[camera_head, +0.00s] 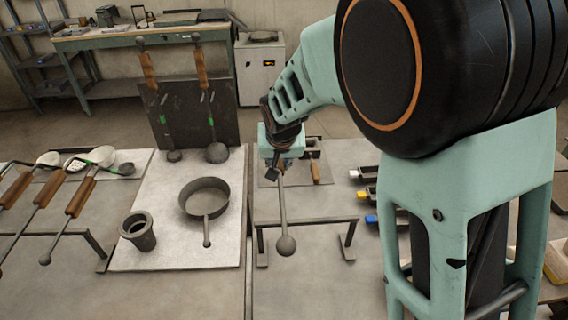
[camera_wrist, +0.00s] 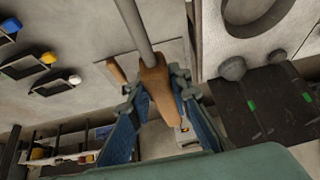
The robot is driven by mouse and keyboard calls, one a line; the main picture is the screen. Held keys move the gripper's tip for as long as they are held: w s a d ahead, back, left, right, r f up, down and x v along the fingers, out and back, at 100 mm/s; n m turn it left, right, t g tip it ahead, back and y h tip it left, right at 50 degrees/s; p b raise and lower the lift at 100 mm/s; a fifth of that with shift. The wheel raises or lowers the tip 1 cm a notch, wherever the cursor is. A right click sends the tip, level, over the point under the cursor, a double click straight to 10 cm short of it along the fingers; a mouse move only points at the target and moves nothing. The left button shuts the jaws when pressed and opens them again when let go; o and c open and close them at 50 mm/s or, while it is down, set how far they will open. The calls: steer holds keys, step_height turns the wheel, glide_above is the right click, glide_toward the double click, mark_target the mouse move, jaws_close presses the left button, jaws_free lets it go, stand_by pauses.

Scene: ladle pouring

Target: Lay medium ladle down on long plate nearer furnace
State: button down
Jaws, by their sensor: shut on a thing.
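My gripper (camera_head: 282,158) is shut on the wooden handle of a ladle (camera_head: 283,205). Its grey rod runs toward the front of the table and ends in a round head (camera_head: 285,246) beside a low metal bar rack (camera_head: 310,222); I cannot tell whether it touches the rack. In the wrist view, the handle (camera_wrist: 158,85) sits between the blue fingers (camera_wrist: 160,120). A long pale plate (camera_head: 160,255) lies left of the gripper, bearing a pan and a crucible. Another pale plate (camera_head: 138,157) is farther left. I cannot tell which thing is the furnace.
A dark board (camera_head: 185,105) stands behind with two hanging ladles. A small plate with a wooden-handled tool (camera_head: 316,172) lies by my gripper. Several ladles (camera_head: 80,197) rest on a rack at left. The pan (camera_head: 205,198) and crucible (camera_head: 138,231) occupy the long plate.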

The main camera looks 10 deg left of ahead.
mark_target(281, 178)
step_height(281, 178, down, 8)
steer(key=b, duration=0.4)
steer(key=shift+r, duration=0.2)
steer(key=shift+w+f+b, duration=0.1)
steer(key=shift+f+b, duration=0.1)
steer(key=shift+b, duration=0.25)
stand_by(0.6)
steer(key=c, duration=1.7)
jaws_free()
steer(key=v, duration=1.2)
steer(key=shift+r+p, duration=2.3)
steer(key=shift+r, duration=1.2)
steer(key=shift+f, duration=0.1)
